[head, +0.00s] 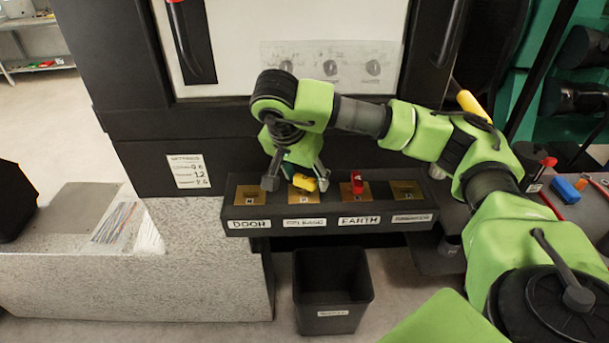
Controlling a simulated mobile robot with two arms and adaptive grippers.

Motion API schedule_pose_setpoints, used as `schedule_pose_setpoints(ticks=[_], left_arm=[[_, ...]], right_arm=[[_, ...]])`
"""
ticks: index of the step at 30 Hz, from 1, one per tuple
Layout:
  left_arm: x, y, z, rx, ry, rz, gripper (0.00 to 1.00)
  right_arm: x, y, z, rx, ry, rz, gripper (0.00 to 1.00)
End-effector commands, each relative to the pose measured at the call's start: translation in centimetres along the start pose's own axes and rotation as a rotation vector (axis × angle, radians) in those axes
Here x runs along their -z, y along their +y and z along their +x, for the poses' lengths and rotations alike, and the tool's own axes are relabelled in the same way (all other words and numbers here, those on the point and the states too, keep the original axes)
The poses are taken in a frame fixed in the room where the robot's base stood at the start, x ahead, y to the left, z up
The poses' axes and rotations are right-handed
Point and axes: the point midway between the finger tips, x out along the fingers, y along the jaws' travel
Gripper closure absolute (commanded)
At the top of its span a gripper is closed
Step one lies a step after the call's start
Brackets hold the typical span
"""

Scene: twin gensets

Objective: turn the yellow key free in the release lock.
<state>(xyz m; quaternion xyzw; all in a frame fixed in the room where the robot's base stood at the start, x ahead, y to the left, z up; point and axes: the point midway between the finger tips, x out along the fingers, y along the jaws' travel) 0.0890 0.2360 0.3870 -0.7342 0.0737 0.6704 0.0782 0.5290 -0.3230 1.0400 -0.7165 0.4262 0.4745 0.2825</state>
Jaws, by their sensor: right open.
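The yellow key (304,183) stands in the release lock (301,198), the second gold plate from the left on the black lock box, above a label that seems to read "RELEASE". My right gripper (296,180) is open over this lock, fingers pointing down. One finger is left of the yellow key, above the gap toward the DOOR plate. The other is close to the key's right end; I cannot tell whether it touches. The key's upper part is partly hidden by the gripper. My left gripper is not in view.
A red key (357,183) stands in the EARTH lock just right. The DOOR plate (247,196) and the far right plate (407,190) hold no key. A black bin (332,290) stands below the box. A blue block (565,190) lies on the right-hand surface.

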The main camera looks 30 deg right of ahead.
Motion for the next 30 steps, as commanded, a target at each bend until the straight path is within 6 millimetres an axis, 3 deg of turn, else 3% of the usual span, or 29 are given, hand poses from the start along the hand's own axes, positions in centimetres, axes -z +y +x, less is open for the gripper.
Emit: schedule_pose_setpoints(ticks=[5, 9, 12, 17, 24, 30], left_arm=[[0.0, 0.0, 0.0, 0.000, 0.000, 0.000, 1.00], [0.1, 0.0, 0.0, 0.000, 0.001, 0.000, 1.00], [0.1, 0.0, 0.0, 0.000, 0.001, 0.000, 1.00], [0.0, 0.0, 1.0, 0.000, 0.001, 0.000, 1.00], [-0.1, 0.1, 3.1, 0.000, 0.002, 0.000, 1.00], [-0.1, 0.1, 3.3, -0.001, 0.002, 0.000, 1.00]], right_arm=[[0.0, 0.0, 0.0, 0.000, 0.000, 0.000, 0.49], [0.0, 0.0, 0.0, 0.000, 0.000, 0.000, 0.82], [0.0, 0.0, 0.0, 0.000, 0.000, 0.000, 0.87], [0.0, 0.0, 0.3, 0.040, 0.002, -0.091, 0.87], [-0.2, -0.3, 0.3, 0.175, 0.001, -0.409, 0.87], [-0.2, -0.5, 0.0, 0.217, -0.001, -0.514, 0.87]])
